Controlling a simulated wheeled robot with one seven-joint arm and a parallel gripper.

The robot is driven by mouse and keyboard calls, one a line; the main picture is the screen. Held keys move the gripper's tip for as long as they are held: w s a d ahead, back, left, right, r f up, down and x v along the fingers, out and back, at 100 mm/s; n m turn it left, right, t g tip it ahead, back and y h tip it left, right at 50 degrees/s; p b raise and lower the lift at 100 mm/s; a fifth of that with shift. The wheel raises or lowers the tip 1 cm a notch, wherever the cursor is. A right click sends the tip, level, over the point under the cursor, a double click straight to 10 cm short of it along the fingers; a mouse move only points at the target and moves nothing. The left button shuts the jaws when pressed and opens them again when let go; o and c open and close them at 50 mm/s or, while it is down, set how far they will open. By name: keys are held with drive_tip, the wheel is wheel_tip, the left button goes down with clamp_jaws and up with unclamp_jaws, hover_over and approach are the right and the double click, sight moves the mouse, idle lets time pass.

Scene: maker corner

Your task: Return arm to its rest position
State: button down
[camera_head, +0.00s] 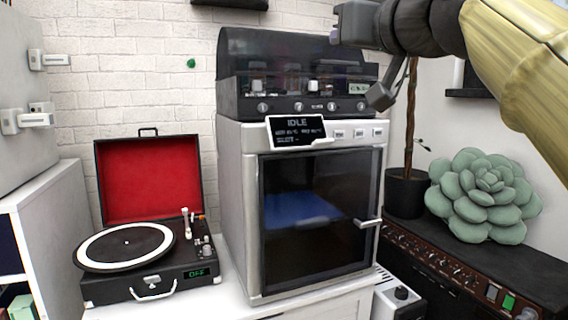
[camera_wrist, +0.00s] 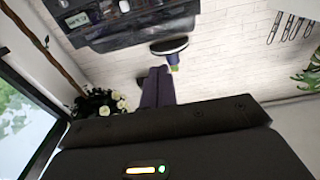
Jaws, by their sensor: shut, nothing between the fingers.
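My arm reaches in from the upper right of the head view. My gripper (camera_head: 345,24) is at the top, in front of the upper part of the white 3D printer (camera_head: 250,200) and its dark hood (camera_head: 270,55). In the wrist view my gripper (camera_wrist: 159,72) shows two dark fingers side by side with no visible gap. It is shut and holds nothing.
An open record player (camera_head: 145,270) with a red-lined lid stands left of the printer. The printer's door (camera_head: 320,220) looks shut and its screen (camera_head: 297,130) reads IDLE. A potted plant (camera_head: 405,190), a succulent-shaped cushion (camera_head: 485,205) and an amplifier (camera_head: 440,265) are at right.

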drive_tip(key=w+d+f+m+g+h+p, duration=0.1)
drive_tip(key=w+f+g+h+p, duration=0.2)
drive_tip(key=f, duration=0.5)
drive_tip(key=w+d+f+m+g+p, duration=0.1)
drive_tip(key=w+f+g+p, duration=0.15)
drive_tip(key=f+p, duration=0.35)
drive_tip(key=w+d+f+m+g+h+p, duration=0.1)
drive_tip(key=w+f+m+g+h+p, duration=0.15)
drive_tip(key=f, duration=0.65)
drive_tip(key=s+d+f+g+h+p, duration=0.1)
drive_tip(key=s+d+f+g+p, duration=0.2)
drive_tip(key=s+f+g+p, duration=0.85)
drive_tip(key=s+r+t+p, duration=0.2)
drive_tip(key=s+r+p, duration=0.2)
drive_tip(key=r+p, duration=1.1)
drive_tip(key=s+r+t+p, duration=0.2)
drive_tip(key=r+p, duration=1.3)
drive_tip(key=p, duration=0.8)
drive_tip(key=shift+s+r+p, duration=0.35)
drive_tip(key=shift+s+p, duration=0.05)
drive_tip(key=shift+s, duration=0.5)
drive_tip(key=shift+n+t, duration=0.25)
drive_tip(key=shift+w, duration=0.1)
